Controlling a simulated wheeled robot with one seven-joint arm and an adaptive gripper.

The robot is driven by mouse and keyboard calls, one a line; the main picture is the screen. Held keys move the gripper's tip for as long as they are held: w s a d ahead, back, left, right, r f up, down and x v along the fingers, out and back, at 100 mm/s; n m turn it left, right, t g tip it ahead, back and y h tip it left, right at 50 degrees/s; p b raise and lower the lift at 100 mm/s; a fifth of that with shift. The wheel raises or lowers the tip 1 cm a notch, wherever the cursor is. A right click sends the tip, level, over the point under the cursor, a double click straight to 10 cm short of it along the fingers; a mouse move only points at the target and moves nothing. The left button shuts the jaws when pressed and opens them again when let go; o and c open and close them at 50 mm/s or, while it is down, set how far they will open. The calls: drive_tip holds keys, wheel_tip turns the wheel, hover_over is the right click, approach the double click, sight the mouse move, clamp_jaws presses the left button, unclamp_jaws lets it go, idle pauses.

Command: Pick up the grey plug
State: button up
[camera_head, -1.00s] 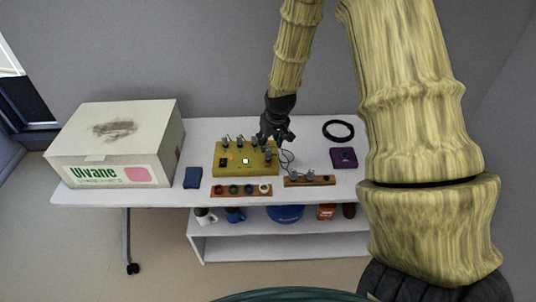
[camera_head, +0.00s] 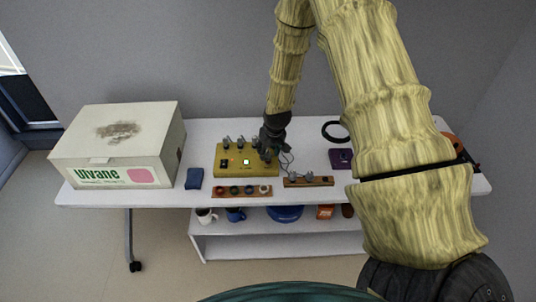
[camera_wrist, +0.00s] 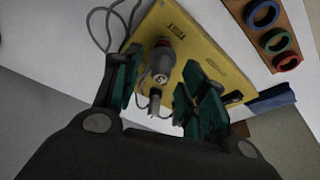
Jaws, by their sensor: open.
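The yellow test box (camera_head: 231,163) stands on the white table, with several grey knob-like parts along its back edge. In the wrist view the box (camera_wrist: 207,44) carries a grey plug (camera_wrist: 160,66) with a red ring at its base. My gripper (camera_wrist: 162,75) is open, with one green-padded finger on each side of that plug. I cannot tell whether either finger touches it. In the head view my gripper (camera_head: 271,140) is over the right end of the box and hides what is under it.
A wooden strip with grey parts (camera_head: 308,181) and a strip with coloured rings (camera_head: 241,191) lie in front. A thin grey cable (camera_wrist: 113,18) loops beside the box. A large carton (camera_head: 120,140), a blue item (camera_head: 194,178) and a purple item (camera_head: 341,159) stand around.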

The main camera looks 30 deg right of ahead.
drive_tip(key=shift+w+f, duration=0.15)
drive_tip(key=shift+f, duration=0.55)
drive_tip(key=c, duration=0.7)
drive_tip(key=shift+c, duration=0.3)
drive_tip(key=shift+r, duration=0.1)
drive_tip(key=shift+w+r+b, duration=0.1)
drive_tip(key=shift+r+b, duration=0.25)
drive_tip(key=shift+r, duration=0.2)
drive_tip(key=shift+r+b, duration=0.5)
drive_tip(key=shift+r, duration=0.4)
drive_tip(key=s+a+r+b, duration=0.2)
drive_tip(key=s+a+b, duration=0.3)
drive_tip(key=s+a, duration=0.5)
drive_tip(key=shift+s+a, duration=0.3)
drive_tip(key=shift+a, duration=0.75)
